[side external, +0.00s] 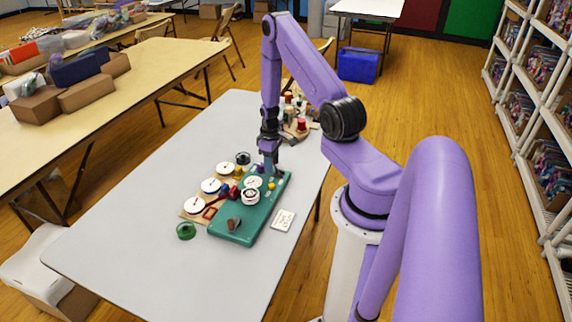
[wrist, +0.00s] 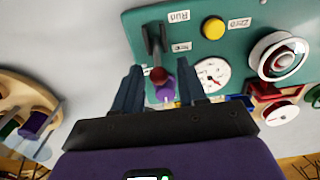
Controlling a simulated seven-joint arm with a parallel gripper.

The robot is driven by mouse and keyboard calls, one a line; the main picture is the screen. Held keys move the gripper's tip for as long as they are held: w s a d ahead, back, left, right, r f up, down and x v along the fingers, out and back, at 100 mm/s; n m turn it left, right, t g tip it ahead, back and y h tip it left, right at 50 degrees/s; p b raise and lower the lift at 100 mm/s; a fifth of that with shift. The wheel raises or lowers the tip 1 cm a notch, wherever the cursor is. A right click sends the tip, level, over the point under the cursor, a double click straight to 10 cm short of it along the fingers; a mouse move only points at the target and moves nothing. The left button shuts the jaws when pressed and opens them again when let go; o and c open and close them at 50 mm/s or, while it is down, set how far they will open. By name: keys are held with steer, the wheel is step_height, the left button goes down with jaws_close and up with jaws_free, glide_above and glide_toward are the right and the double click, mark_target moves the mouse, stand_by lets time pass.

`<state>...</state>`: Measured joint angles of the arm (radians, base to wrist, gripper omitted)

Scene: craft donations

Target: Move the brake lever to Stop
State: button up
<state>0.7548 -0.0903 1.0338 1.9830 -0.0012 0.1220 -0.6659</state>
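A green panel (side external: 235,232) lies on the grey table; it also fills the top of the wrist view (wrist: 200,50). In the wrist view a dark lever-like part (wrist: 154,38) stands on the panel beside a white label reading Run (wrist: 179,16). A smaller label (wrist: 181,46) beside it is too small to read. A dark red knob (wrist: 158,74) and a purple piece (wrist: 165,91) lie between my fingers in the picture; I cannot tell how they join the lever. My gripper (wrist: 162,86) is open, its fingers apart on either side of the knob. In the side external view my gripper (side external: 268,168) is low over the panel's far end.
The panel carries a yellow button (wrist: 213,28), a white dial (wrist: 211,75) and a large white-rimmed knob (wrist: 277,57). Round white-topped parts (side external: 210,186) sit left of it. A green ring (side external: 186,231) and a white card (side external: 283,220) lie nearby. The table's near end is clear.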

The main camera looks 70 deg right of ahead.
steer(key=shift+s+r, duration=0.1)
steer(key=shift+r, duration=3.65)
steer(key=shift+a, duration=0.1)
steer(key=w+a+r+n, duration=0.15)
steer(key=a+r, duration=0.25)
steer(key=a, duration=0.4)
steer(key=a+r+n, duration=0.2)
steer(key=a+r, duration=0.2)
steer(key=a, duration=0.3)
steer(key=w+a+r+n, duration=0.15)
steer(key=a+r, duration=0.25)
steer(key=a, duration=0.4)
steer(key=s+a+r+n, duration=0.2)
steer(key=s+a+r, duration=0.1)
steer(key=s, duration=0.4)
steer(key=s+a+r+n, duration=0.3)
steer(key=s+a, duration=0.1)
steer(key=s, duration=0.3)
steer(key=s+a+r+n, duration=0.2)
steer(key=s+a+r, duration=0.1)
steer(key=s, duration=0.4)
steer(key=shift+s+a, duration=0.15)
steer(key=shift+a, duration=0.55)
